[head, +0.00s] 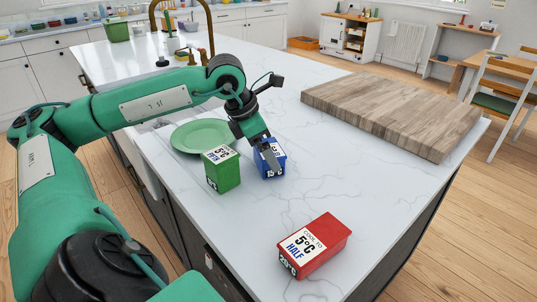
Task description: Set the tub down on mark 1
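No numbered mark can be made out in the head view. A green tub-like container (118,31) stands far back on the counter near the sink. A blue box (277,167) with a white label stands on the marble island. My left gripper (270,158) points down at the blue box, its fingers overlapping the top and near side. I cannot tell whether they are closed on it. A green box (222,171) stands just left of the blue one. A red box (309,246), labelled "5°C HALF", lies nearer the front. My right gripper is not in view.
A green plate (204,135) lies behind the green box, partly hidden by it. A large wooden board (395,112) covers the island's back right. A brass tap (181,12) rises at the far end. The marble between the blue box, red box and board is clear.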

